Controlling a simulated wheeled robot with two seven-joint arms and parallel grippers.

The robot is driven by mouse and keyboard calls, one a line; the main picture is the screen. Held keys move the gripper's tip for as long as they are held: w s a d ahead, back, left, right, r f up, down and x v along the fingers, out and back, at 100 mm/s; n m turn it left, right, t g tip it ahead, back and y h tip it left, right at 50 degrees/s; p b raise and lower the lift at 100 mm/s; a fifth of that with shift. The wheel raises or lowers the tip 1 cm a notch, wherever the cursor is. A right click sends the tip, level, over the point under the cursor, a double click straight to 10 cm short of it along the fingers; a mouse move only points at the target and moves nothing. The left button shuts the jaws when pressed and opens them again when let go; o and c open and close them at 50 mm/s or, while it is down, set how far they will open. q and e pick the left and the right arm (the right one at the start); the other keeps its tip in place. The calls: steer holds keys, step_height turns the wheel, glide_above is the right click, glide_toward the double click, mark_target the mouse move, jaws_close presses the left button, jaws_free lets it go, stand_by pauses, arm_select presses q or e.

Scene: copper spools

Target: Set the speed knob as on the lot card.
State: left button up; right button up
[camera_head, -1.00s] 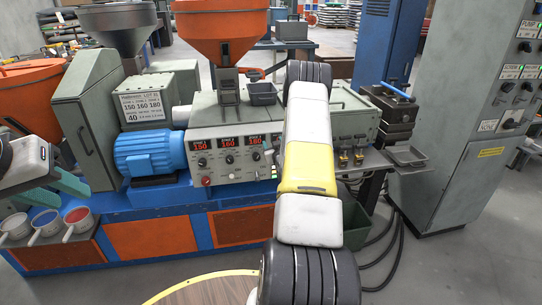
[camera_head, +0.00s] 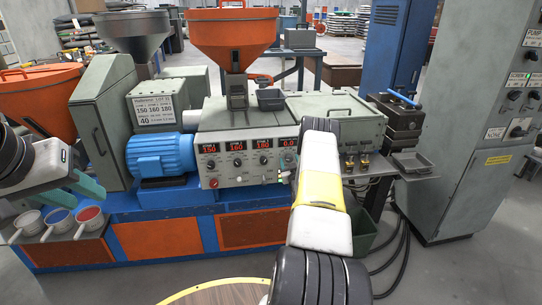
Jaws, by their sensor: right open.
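The control panel (camera_head: 240,150) on the grey-green extruder carries a row of red number displays, the rightmost reading 0.0 (camera_head: 288,141). Below them are dark knobs, including one under the third display (camera_head: 263,159); the knob under the rightmost display is partly covered by my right arm. The lot card (camera_head: 153,108) on the grey box at left reads 150 160 180, with a large 40 below. My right gripper (camera_head: 285,178) is mostly hidden behind its own arm, near the panel's lower right; contact cannot be told. My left gripper (camera_head: 88,188) shows teal fingers at far left, away from the panel.
A blue motor (camera_head: 158,157) stands left of the panel, with an orange hopper (camera_head: 232,38) above. A red button (camera_head: 214,183) sits at the panel's lower left. A grey cabinet (camera_head: 462,190) is at right.

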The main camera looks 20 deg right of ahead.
steer(key=shift+w, duration=0.1)
jaws_close()
steer(key=shift+m, duration=0.3)
steer(key=m, duration=1.1)
steer(key=shift+m, duration=0.3)
steer(key=m, duration=0.5)
steer(key=shift+y, duration=0.4)
steer(key=m, duration=0.5)
steer(key=shift+r+m, duration=0.1)
steer(key=shift+m, duration=0.3)
